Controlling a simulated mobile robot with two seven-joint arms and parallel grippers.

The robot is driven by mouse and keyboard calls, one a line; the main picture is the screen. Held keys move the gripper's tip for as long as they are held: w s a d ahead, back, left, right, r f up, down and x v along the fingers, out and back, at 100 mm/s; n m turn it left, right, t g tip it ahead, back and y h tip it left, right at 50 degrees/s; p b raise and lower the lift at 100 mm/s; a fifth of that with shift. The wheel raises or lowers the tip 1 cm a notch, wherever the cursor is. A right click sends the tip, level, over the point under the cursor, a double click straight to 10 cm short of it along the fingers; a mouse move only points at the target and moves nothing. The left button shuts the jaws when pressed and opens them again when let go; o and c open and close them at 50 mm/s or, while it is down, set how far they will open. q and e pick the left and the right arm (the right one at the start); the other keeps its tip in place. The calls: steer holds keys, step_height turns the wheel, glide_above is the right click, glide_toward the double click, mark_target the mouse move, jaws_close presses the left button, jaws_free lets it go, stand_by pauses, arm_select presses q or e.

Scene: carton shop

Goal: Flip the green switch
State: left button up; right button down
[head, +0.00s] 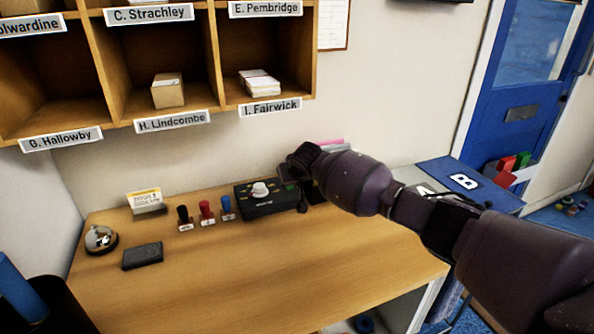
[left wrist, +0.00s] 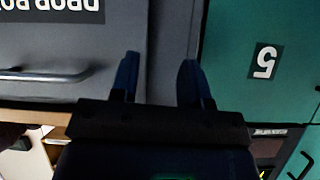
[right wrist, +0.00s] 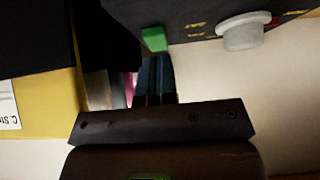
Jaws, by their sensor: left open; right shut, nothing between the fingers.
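A black control box (head: 262,204) with a white round knob (head: 260,190) stands on the wooden desk. In the right wrist view the box shows upside down, with the green switch (right wrist: 155,39) on its face beside the knob (right wrist: 242,32). My right gripper (right wrist: 155,60) is shut and empty. Its fingertips are right at the green switch; I cannot tell whether they touch it. In the head view my right gripper (head: 302,205) is at the box's right end and partly hides it. My left gripper (left wrist: 158,65) is open and empty, in front of grey and teal fronts.
Black, red and blue stamps (head: 206,211) stand left of the box on the desk (head: 290,270). Pigeonholes (head: 212,60) hang above. The front of the desk is clear.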

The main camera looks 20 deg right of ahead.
steer(key=r+p, duration=0.3)
steer(key=r, duration=0.1)
steer(key=shift+s+r, duration=0.1)
steer(key=shift+s, duration=0.2)
steer(key=shift+s+r, duration=0.15)
steer(key=shift+s, duration=0.05)
arm_select(q)
steer(key=r, duration=0.3)
steer(key=r+p, duration=0.1)
steer(key=r, duration=0.1)
steer(key=shift+w+a+r, duration=0.1)
steer(key=shift+a+r, duration=0.05)
steer(key=shift+a, duration=0.2)
arm_select(e)
steer(key=s+f+v, duration=0.1)
steer(key=v, duration=0.8)
steer(key=shift+s, duration=0.35)
steer(key=shift+f, duration=0.15)
arm_select(q)
steer(key=shift+r, duration=0.1)
